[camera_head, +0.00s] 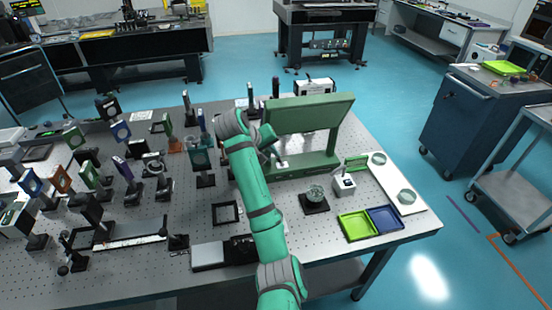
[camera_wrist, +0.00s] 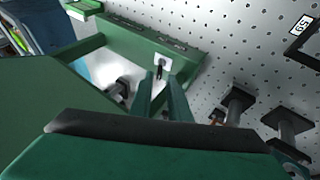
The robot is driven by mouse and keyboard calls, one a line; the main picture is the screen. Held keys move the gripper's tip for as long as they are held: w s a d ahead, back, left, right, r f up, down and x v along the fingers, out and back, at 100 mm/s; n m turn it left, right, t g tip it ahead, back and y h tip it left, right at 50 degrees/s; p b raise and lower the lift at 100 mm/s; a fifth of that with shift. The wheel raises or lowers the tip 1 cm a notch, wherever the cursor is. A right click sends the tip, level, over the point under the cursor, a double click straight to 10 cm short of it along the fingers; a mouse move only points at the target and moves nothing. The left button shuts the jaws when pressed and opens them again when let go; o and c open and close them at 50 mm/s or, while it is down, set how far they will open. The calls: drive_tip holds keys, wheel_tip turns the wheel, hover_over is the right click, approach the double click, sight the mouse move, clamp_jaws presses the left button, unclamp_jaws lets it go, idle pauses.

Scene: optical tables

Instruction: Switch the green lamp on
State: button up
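The green lamp (camera_head: 310,119) stands on the right half of the perforated table, a broad tilted panel above a long base. In the wrist view its green base (camera_wrist: 130,34) carries a white square plate with a small dark toggle switch (camera_wrist: 160,69). The white plate also shows in the head view (camera_head: 282,164). My gripper (camera_head: 272,150) is in front of the lamp, close to that plate. In the wrist view my gripper's two green fingers (camera_wrist: 160,82) point at the switch, with a narrow gap between them and nothing held. Whether they touch the switch I cannot tell.
Several optic mounts (camera_head: 122,165) crowd the table's left half. Right of the lamp are a white cube-like device (camera_head: 344,183), a glass dish on a black base (camera_head: 314,199), green (camera_head: 356,226) and blue (camera_head: 385,218) trays, and a white board (camera_head: 392,183).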

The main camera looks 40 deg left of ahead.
sight(277, 159)
drive_tip(key=x, duration=0.5)
drive_tip(key=shift+a, duration=0.1)
clamp_jaws()
